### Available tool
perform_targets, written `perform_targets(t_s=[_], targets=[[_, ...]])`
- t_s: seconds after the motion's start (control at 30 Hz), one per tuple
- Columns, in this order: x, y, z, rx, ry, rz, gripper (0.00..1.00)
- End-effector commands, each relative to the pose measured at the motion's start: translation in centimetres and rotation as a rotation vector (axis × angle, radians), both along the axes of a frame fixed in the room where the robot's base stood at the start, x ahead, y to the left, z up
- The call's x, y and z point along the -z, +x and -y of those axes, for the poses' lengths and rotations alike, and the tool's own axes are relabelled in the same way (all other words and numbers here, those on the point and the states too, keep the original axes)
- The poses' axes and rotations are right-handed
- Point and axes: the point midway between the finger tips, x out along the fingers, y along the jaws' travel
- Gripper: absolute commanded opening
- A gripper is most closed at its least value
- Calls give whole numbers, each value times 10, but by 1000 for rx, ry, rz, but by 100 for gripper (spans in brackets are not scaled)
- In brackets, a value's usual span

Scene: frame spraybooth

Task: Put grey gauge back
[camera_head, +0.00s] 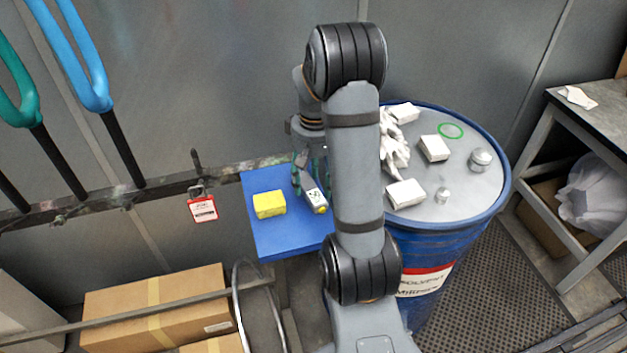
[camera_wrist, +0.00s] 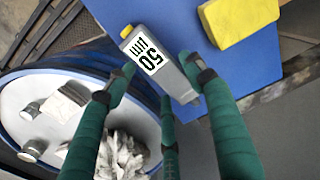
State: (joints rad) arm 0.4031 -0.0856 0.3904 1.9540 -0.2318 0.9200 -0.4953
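The grey gauge (camera_head: 312,197) is a small grey block with a yellow end and a white label. It appears to lie on the blue shelf (camera_head: 287,239), right of a yellow block (camera_head: 269,204). In the wrist view, the gauge (camera_wrist: 150,50) shows a label reading "50", tilted between my green-sleeved fingers. My gripper (camera_wrist: 155,75) is open, with its fingers spread to either side of the gauge and a third finger below. I see no clear contact with it. In the head view, my arm partly hides the gripper and the shelf's right side.
A blue drum (camera_head: 440,236) stands right of the shelf. White boxes (camera_head: 434,148), white gloves (camera_head: 395,145), small metal weights (camera_head: 480,160) and a green ring (camera_head: 450,130) lie on its lid. A red tag (camera_head: 203,208) hangs from the rail at left. Cardboard boxes (camera_head: 160,306) sit below.

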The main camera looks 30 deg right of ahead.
Motion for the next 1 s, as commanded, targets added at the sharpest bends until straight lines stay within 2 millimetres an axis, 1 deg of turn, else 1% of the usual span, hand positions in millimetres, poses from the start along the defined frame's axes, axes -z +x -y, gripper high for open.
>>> perform_targets(t_s=[0.03, 0.13, 0.4, 0.53, 0.67, 0.9, 1.0], targets=[[0, 0, 0, 0, 0, 0, 58], [0, 0, 0, 0, 0, 0, 64], [0, 0, 0, 0, 0, 0, 64], [-8, 1, 0, -1, -1, 2, 64], [-29, 1, 1, 0, -2, 6, 64], [-81, 1, 1, 0, -2, 6, 64], [-98, 0, 1, 0, -1, 4, 64]])
